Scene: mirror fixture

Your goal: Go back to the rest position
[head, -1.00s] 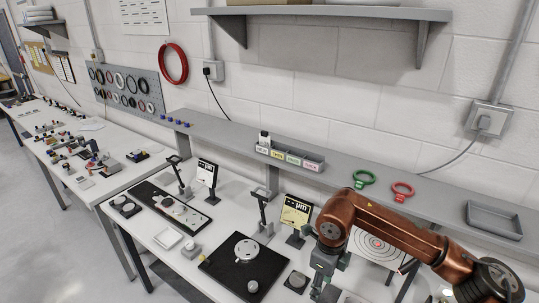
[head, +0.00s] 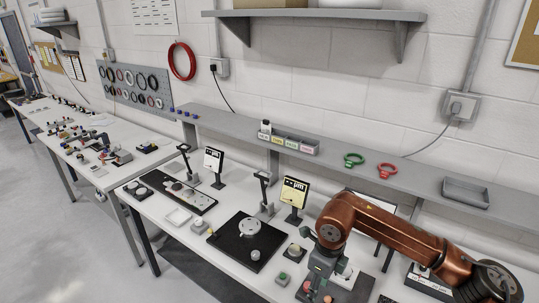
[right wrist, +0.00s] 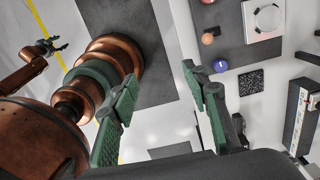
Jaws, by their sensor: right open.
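My right arm comes in from the right in the head view, with its copper forearm over the bench. My right gripper (head: 316,290) points down near the front of the bench, its tips close to the lower picture edge. In the right wrist view, my right gripper (right wrist: 160,76) has its two green-padded fingers wide apart, with nothing between them. My left gripper (right wrist: 54,46) shows small at the upper left of the right wrist view, away from the right one; its jaw state is too small to read. It is not in the head view.
The white bench (head: 190,243) holds a black plate with a round disc (head: 249,228), a yellow display (head: 294,192) and small parts near my right gripper. Open floor lies left.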

